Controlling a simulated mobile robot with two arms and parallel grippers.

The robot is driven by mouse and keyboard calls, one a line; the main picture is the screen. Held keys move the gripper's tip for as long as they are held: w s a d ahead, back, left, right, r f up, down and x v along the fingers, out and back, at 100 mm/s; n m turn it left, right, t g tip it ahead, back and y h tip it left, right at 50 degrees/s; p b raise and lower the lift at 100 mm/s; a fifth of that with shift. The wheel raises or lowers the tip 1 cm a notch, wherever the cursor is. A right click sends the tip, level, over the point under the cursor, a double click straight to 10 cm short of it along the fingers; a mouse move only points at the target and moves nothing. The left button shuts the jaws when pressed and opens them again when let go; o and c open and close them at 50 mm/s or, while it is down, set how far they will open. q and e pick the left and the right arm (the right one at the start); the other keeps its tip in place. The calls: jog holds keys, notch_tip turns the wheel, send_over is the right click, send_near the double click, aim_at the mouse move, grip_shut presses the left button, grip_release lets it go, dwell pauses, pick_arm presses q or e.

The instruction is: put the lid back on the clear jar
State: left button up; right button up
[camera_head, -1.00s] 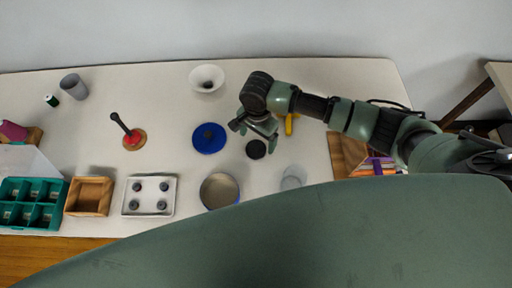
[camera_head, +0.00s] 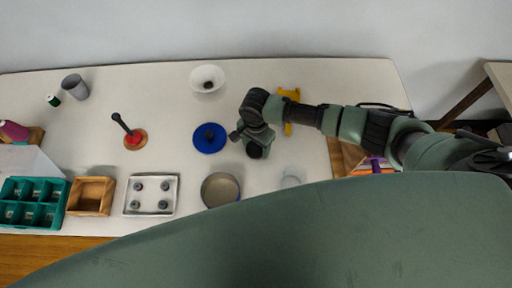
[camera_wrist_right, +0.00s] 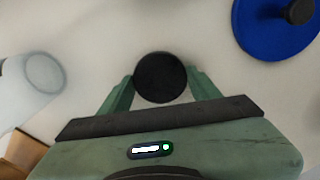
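The clear jar (camera_head: 290,177) stands on the table at the right front; it also shows at the left of the right wrist view (camera_wrist_right: 38,78). A round black lid (camera_wrist_right: 160,77) lies flat on the table, left of and behind the jar; in the head view my gripper partly covers it (camera_head: 255,152). My right gripper (camera_head: 256,146) is low over this lid. In the wrist view its fingers (camera_wrist_right: 161,80) are spread, one on each side of the lid; whether they touch it is unclear. My left gripper is not in view.
A blue knobbed lid (camera_head: 210,138) lies left of my right gripper, and a round tin (camera_head: 220,190) stands in front of it. A yellow object (camera_head: 288,104) lies behind my right arm.

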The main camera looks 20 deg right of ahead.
aim_at(256, 148)
jog(key=c, duration=0.5)
jog(key=shift+r, duration=0.1)
notch_tip(256, 148, up, 20)
jog(key=shift+f+b, duration=0.1)
jog(key=shift+b, duration=0.45)
